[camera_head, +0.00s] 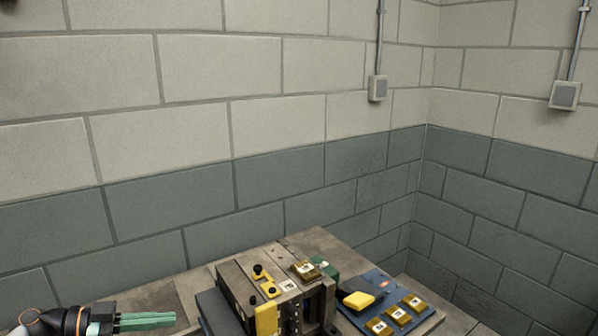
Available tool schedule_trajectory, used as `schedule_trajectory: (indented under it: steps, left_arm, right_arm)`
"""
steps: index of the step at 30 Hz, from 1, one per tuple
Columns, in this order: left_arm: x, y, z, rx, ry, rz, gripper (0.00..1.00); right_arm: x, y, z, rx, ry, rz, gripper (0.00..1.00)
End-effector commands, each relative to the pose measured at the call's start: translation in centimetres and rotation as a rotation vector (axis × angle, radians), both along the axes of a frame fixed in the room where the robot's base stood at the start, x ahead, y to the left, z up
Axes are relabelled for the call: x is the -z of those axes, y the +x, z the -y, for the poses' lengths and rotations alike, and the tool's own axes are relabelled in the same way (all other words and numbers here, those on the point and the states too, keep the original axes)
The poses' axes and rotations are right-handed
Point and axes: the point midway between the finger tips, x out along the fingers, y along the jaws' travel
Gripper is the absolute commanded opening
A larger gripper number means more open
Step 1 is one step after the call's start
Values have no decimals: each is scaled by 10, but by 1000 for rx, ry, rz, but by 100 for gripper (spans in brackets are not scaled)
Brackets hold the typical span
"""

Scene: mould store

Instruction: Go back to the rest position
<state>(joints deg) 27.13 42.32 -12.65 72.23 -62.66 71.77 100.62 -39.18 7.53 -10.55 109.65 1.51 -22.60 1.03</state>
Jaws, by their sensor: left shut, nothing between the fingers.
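My left gripper (148,321) shows low at the left, its green fingers closed together and pointing right, with nothing between them. It is apart from the mould block, to its left. My right gripper is not in view.
A steel mould block (290,305) with yellow and black fittings stands on the wooden bench (318,241). A brass-coloured piece (305,271) lies on its top. A blue board (375,279) to the right bears a yellow-and-black item (362,298) and three brass-coloured blocks (398,315). Block walls (270,175) close off the back and right.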

Motion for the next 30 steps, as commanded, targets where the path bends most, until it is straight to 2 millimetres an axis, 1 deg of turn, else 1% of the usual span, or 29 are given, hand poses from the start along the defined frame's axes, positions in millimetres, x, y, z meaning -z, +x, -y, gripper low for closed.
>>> schedule_trajectory:
  steps: [1, 2, 3, 5, 9, 11, 14, 17, 18, 20, 21, 23, 24, 26, 27, 30]
  left_arm:
    - [0, 0, 0, 0, 0, 0, 0]
    - [5, -2, 8, -3, -21, 15, 0]
    - [11, -3, 20, -19, -59, 56, 0]
    - [16, -4, 33, -53, -106, 112, 0]
    - [32, -10, 57, -182, -201, 215, 0]
    - [42, -14, 65, -262, -233, 245, 0]
    - [66, -25, 72, -434, -259, 263, 0]
    - [101, -44, 72, -633, -231, 221, 0]
    - [119, -55, 71, -710, -200, 185, 0]
    - [147, -76, 70, -811, -139, 112, 0]
    - [166, -92, 70, -867, -91, 54, 0]
    - [195, -120, 72, -929, -9, -45, 0]
    - [212, -140, 74, -954, 47, -113, 0]
    - [233, -169, 80, -970, 119, -208, 0]
    - [245, -187, 83, -970, 160, -265, 0]
    - [262, -221, 92, -954, 236, -368, 0]
  right_arm:
    - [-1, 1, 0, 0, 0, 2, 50]
    - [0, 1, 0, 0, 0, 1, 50]
    - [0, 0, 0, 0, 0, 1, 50]
    - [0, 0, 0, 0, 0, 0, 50]
    - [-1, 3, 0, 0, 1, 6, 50]
    - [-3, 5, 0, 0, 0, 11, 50]
    - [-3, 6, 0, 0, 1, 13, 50]
    - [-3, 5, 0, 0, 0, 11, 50]
    - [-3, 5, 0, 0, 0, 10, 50]
    - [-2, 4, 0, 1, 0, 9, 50]
    - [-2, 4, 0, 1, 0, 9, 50]
    - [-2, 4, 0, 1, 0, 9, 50]
    - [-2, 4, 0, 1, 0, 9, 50]
    - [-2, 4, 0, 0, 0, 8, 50]
    - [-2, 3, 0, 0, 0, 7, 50]
    - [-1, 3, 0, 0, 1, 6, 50]
